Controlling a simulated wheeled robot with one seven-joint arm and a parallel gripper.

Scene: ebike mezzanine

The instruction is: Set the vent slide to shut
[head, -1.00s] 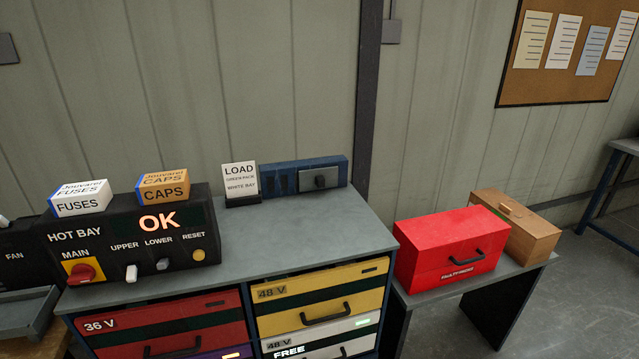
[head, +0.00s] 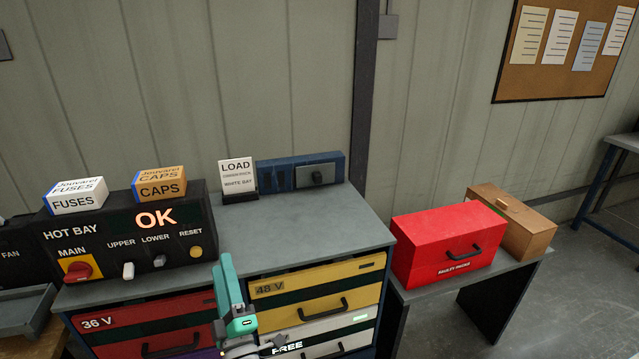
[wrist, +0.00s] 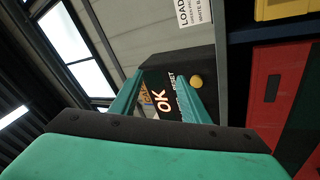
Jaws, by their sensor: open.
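The vent slide is a blue housing (head: 272,178) with dark slots on its left. A grey plate with a small dark knob (head: 316,176) sits at its right part. It stands at the back of the cabinet top against the wall. The wrist view does not show the vent slide.
A LOAD sign (head: 238,177) stands just left of the vent. The HOT BAY control box (head: 80,236) with switches and two small cartons stands left. A red toolbox (head: 449,246) and wooden box (head: 515,222) sit right. The cabinet top (head: 290,222) is clear in its middle.

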